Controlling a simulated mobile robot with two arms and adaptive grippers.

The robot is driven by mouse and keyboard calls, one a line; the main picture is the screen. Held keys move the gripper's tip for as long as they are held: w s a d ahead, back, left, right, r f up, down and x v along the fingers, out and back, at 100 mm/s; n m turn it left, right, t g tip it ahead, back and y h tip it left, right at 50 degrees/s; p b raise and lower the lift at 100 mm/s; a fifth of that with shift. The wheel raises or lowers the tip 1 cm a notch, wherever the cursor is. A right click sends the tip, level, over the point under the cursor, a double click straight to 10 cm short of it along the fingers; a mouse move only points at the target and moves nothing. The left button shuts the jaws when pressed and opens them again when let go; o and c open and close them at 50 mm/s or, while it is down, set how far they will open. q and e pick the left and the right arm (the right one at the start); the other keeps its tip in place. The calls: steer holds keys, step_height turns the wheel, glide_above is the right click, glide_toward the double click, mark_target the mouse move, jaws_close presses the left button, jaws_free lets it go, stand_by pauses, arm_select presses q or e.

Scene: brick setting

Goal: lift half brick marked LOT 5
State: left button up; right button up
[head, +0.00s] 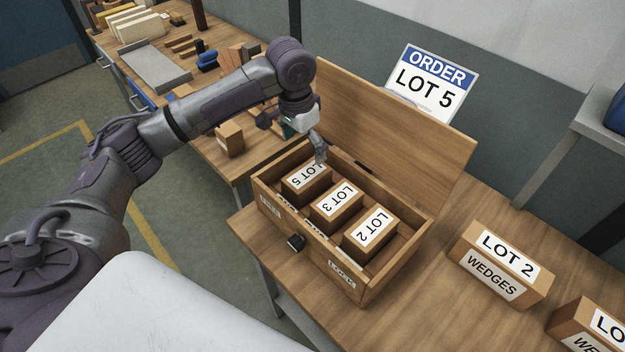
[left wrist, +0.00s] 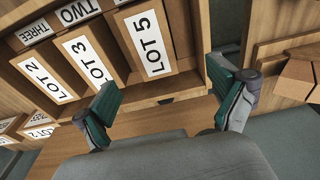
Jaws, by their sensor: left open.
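The half brick marked LOT 5 (head: 308,184) lies in the leftmost place of an open wooden box (head: 345,288) on the bench, label up. LOT 3 (head: 337,204) and LOT 2 (head: 369,234) half bricks lie beside it in a row. My left gripper (head: 309,140) is above the box's back left, by the LOT 5 brick. In the left wrist view the open, empty fingers (left wrist: 165,88) point toward the LOT 5 brick (left wrist: 152,50), with LOT 3 (left wrist: 96,66) and LOT 2 (left wrist: 48,82) to its left. My right gripper is not in view.
The raised lid (head: 395,125) stands behind the box, with an ORDER LOT 5 sign (head: 432,85) behind it. A LOT 2 wedges carton (head: 503,264) stands to the right. A small brown block (head: 230,140) and tools crowd the left bench.

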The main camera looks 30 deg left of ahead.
mark_target(307, 174)
arm_select(q)
steer(key=f, duration=0.3)
steer(key=f+p, duration=0.1)
steer(key=f, duration=0.1)
steer(key=shift+s+d+f, duration=0.15)
steer(key=shift+s+f, duration=0.05)
steer(key=shift+s, duration=0.05)
steer(key=shift+w+f, duration=0.15)
steer(key=shift+f, duration=0.2)
steer(key=f+p, duration=0.1)
steer(key=f, duration=0.1)
steer(key=shift+s+d+f+p, duration=0.2)
steer(key=shift+d+f+p, duration=0.1)
steer(key=shift+p, duration=0.05)
step_height(307, 174, down, 2)
steer(key=shift+f, duration=0.1)
steer(key=shift+w+f, duration=0.15)
steer(key=shift+f, duration=0.15)
steer(key=shift+r, duration=0.1)
steer(key=c, duration=1.8)
jaws_close()
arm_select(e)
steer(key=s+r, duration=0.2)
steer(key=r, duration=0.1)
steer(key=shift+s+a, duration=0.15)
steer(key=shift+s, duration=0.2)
